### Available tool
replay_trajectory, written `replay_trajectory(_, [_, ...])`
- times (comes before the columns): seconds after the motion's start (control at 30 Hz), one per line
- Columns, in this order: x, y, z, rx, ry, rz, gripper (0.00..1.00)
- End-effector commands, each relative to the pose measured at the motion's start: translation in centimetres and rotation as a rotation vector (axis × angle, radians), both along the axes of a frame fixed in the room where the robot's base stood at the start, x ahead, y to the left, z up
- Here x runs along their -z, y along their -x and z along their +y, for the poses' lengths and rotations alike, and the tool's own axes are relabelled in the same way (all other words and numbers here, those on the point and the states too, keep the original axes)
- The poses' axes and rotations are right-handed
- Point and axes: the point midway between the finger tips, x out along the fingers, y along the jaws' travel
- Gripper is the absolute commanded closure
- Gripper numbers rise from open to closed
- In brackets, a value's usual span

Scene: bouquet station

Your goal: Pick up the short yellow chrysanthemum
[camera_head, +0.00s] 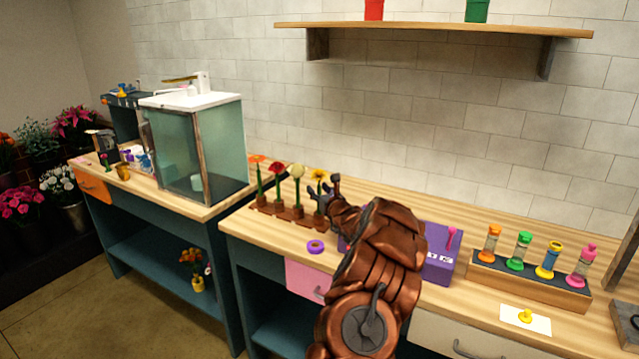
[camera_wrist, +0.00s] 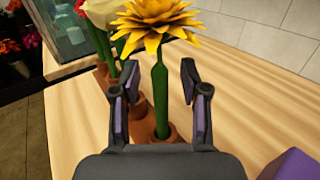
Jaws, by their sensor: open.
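The yellow chrysanthemum (camera_wrist: 157,22) stands upright on a green stem in the nearest brown holder cup (camera_wrist: 150,128) in the wrist view. In the head view its yellow bloom (camera_head: 319,175) is at the right end of the flower row, its lower part hidden by my gripper. My gripper (camera_wrist: 158,78) is open, with its two fingers on either side of the green stem, below the bloom. It also shows in the head view (camera_head: 329,190). I cannot tell whether a finger touches the stem.
A purple box (camera_head: 441,255) is right of my arm. A purple ring (camera_head: 316,246) lies in front. A glass tank (camera_head: 222,150) stands farther left.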

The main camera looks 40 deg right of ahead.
Motion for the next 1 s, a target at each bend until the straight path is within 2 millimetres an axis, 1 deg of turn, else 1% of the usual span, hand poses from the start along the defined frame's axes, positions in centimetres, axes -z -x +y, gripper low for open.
replay_trajectory(0.07, [0.01, 0.01, -0.01, 0.0, 0.0, 0.0, 0.55])
replay_trajectory(0.5, [0.02, 0.03, -0.01, 0.0, 0.0, 0.0, 1.0])
replay_trajectory(0.87, [0.02, 0.03, -0.01, 0.0, 0.0, 0.0, 1.0])
replay_trajectory(1.0, [-0.39, -0.01, 0.03, -0.001, 0.001, -0.002, 1.0])
